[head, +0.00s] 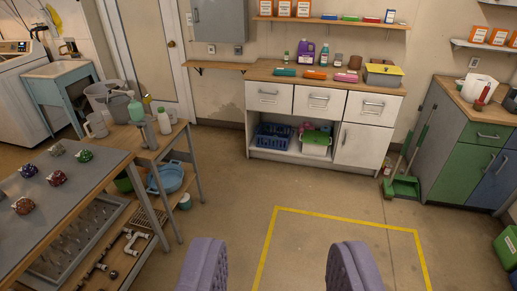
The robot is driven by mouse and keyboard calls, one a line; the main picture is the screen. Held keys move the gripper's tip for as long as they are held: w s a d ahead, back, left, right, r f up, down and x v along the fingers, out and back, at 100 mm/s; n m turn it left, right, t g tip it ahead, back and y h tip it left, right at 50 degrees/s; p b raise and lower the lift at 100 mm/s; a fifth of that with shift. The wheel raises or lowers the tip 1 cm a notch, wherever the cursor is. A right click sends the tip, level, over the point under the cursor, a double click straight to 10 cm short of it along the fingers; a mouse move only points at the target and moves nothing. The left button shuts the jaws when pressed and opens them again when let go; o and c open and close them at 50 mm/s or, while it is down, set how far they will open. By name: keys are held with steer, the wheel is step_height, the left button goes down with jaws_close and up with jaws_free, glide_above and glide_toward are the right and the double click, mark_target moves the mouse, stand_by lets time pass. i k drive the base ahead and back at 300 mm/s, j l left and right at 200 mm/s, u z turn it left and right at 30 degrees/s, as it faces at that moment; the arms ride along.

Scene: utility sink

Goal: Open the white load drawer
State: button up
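A white cabinet (341,141) with a wood top stands against the back wall. It has three white drawers in a row: left (269,104), middle (318,109) and right (372,113). All three look shut, each with a metal bar handle. Small marks above the handles are too small to read, so I cannot tell which is the load drawer. My gripper (278,250) shows at the bottom as two purple padded fingers, wide apart with only floor between them. It is open and empty, well short of the cabinet.
A green dustpan (402,187) and green-and-blue cabinets (467,160) are at the right. A yellow floor outline (345,220) lies ahead. The floor before the white cabinet is clear.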

mark_target(269, 96)
steer(key=i, duration=1.35)
steer(key=i+j, duration=0.15)
steer(key=i, duration=2.6)
steer(key=i+j+z, duration=0.45)
steer(key=i, duration=0.3)
steer(key=i+j+z, duration=0.5)
steer(key=i+j, duration=0.15)
